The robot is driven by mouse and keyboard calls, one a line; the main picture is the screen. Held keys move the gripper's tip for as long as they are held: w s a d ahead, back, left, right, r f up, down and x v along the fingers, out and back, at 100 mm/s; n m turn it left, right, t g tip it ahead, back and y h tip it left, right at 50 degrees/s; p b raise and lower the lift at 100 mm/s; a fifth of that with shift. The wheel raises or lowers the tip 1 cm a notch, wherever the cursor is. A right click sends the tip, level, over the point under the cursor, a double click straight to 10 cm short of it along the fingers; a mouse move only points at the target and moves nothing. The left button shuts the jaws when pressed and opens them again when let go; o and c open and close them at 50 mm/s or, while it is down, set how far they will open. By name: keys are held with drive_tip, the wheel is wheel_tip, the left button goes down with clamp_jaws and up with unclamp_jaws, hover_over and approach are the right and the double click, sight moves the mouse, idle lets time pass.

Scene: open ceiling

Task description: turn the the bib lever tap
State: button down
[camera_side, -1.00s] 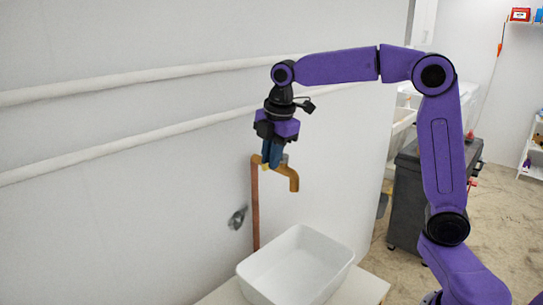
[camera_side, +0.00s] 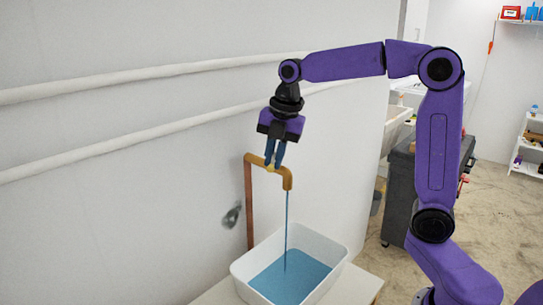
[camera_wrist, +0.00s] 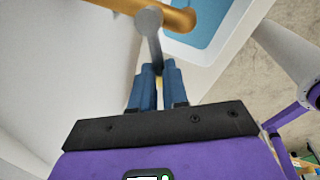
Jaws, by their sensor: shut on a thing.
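The tap (camera_side: 285,178) is a brass spout on a copper pipe (camera_side: 249,205) against the wall. A thin blue stream of water (camera_side: 286,230) runs from its spout. The grey lever (camera_wrist: 149,22) shows in the wrist view, reaching from the brass body (camera_wrist: 180,18) down between my fingers. My gripper (camera_side: 273,163) points down just above the tap, its blue fingers shut on the lever. It also shows in the wrist view (camera_wrist: 158,72). The lever is mostly hidden by the fingers in the side view.
A white basin (camera_side: 328,247) stands below the spout with blue water (camera_side: 290,276) in it. A blurred grey object (camera_side: 232,215) is at the wall left of the pipe. White pipes (camera_side: 150,76) run along the wall. A dark cabinet (camera_side: 400,195) stands behind to the right.

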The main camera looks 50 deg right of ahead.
drive_tip(key=shift+r, duration=0.1)
drive_tip(key=c, duration=1.1)
unclamp_jaws()
drive_tip(key=s+r, duration=0.1)
drive_tip(key=r, duration=0.4)
drive_tip(key=s+d+r, duration=0.1)
drive_tip(key=r, duration=0.5)
drive_tip(key=s+r, duration=0.1)
drive_tip(key=r, duration=0.5)
drive_tip(key=shift+d, duration=0.3)
